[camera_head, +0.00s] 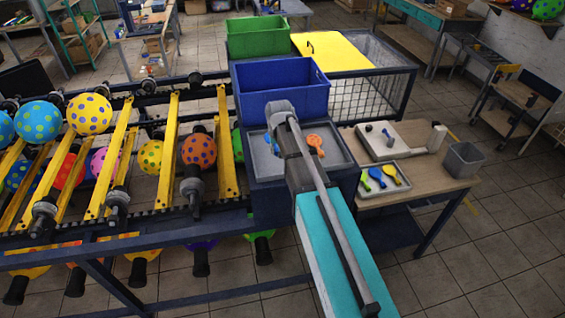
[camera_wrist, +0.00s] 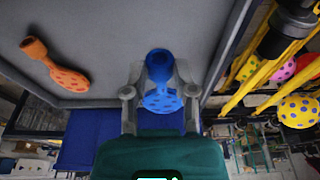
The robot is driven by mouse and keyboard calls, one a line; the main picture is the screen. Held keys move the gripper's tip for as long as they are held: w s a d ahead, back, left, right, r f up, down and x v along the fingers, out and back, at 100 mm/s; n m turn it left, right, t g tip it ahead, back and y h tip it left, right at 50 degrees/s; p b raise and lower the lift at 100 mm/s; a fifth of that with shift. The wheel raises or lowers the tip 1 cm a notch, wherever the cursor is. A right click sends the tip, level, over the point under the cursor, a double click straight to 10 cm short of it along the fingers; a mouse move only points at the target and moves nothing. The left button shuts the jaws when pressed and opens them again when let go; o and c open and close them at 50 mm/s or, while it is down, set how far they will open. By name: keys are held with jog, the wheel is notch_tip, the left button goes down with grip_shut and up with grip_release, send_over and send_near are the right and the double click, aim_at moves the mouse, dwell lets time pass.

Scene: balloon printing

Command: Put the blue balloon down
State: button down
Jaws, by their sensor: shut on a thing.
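The blue balloon (camera_wrist: 160,68), deflated with darker spots and a thick round neck, is between the two fingers of my gripper (camera_wrist: 160,92) in the wrist view. My gripper is shut on it. The grey tray (camera_wrist: 110,18) lies behind it in that view; I cannot tell whether the balloon touches the tray. In the head view my arm reaches over the same grey tray (camera_head: 336,165) and hides most of the gripper and the balloon. An orange spotted balloon (camera_wrist: 58,66) lies in the tray, also visible in the head view (camera_head: 315,144).
A blue bin (camera_head: 282,92) and a green bin (camera_head: 258,38) stand behind the tray. On the left is a rack with yellow bars (camera_head: 170,150) and inflated balloons. A wooden table (camera_head: 440,186) at right holds a small tray of deflated balloons (camera_head: 384,179) and a grey cup (camera_head: 463,160).

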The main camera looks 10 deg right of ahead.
aim_at(281, 163)
jog(key=shift+w+d+f+b, duration=0.3)
jog(key=shift+d+f, duration=0.1)
jog(key=shift+f, duration=0.25)
jog(key=shift+f, duration=0.1)
jog(key=shift+w+d+f+b, duration=0.2)
jog(key=shift+d+f+b, duration=0.15)
jog(key=shift+f+b, duration=1.55)
jog(key=shift+b, duration=0.1)
jog(key=shift+f, duration=0.15)
jog(key=shift+c, duration=2.2)
grip_release()
